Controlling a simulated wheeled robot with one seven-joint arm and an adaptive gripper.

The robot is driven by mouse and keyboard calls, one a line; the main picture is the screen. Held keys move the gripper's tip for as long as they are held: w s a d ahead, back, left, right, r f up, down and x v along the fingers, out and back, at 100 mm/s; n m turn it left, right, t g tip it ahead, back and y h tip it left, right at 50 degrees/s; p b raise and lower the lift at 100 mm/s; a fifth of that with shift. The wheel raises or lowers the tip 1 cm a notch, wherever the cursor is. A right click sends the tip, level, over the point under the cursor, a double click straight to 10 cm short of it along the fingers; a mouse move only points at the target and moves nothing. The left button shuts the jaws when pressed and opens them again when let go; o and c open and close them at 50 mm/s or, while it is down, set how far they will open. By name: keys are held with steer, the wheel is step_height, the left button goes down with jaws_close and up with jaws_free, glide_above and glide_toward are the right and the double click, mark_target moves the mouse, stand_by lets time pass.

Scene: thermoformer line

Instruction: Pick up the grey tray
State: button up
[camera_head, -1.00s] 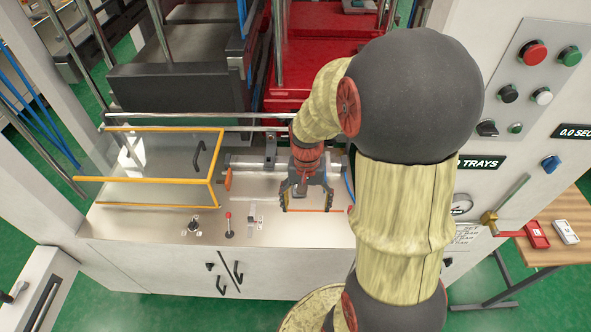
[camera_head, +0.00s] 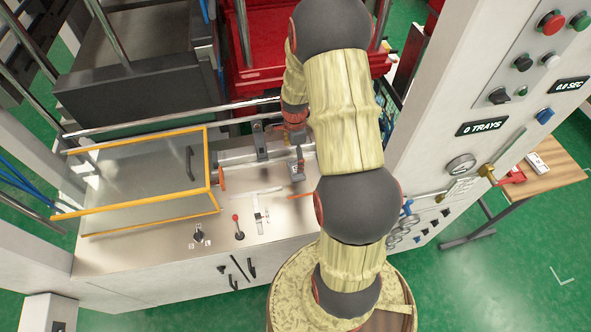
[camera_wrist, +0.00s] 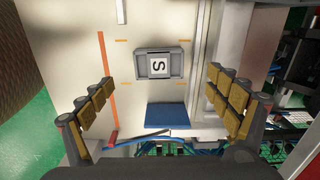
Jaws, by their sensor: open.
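The grey tray (camera_wrist: 140,65) lies on the pale metal deck in the wrist view, a small rectangular piece with a white square marked with a dark S in its middle. Short orange marks lie around it. My gripper (camera_wrist: 160,76) is open, with padded fingers far apart at the left and right of the picture. The tray appears between the fingertips, with clear gaps on both sides. Nothing is held. In the head view my arm covers much of the gripper, and the height above the tray cannot be told.
A blue pad (camera_wrist: 165,116) lies near the tray, with an orange strip (camera_wrist: 107,80) to its left. In the head view a clear guard with a yellow frame (camera_head: 207,160) stands left, a small red-topped lever (camera_head: 237,226) in front, and a control cabinet (camera_head: 440,110) right.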

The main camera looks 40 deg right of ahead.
mark_target(294, 169)
steer(key=f, duration=0.7)
steer(key=shift+a+f, duration=0.2)
steer(key=shift+f, duration=0.2)
steer(key=c, duration=0.3)
steer(key=c, duration=0.9)
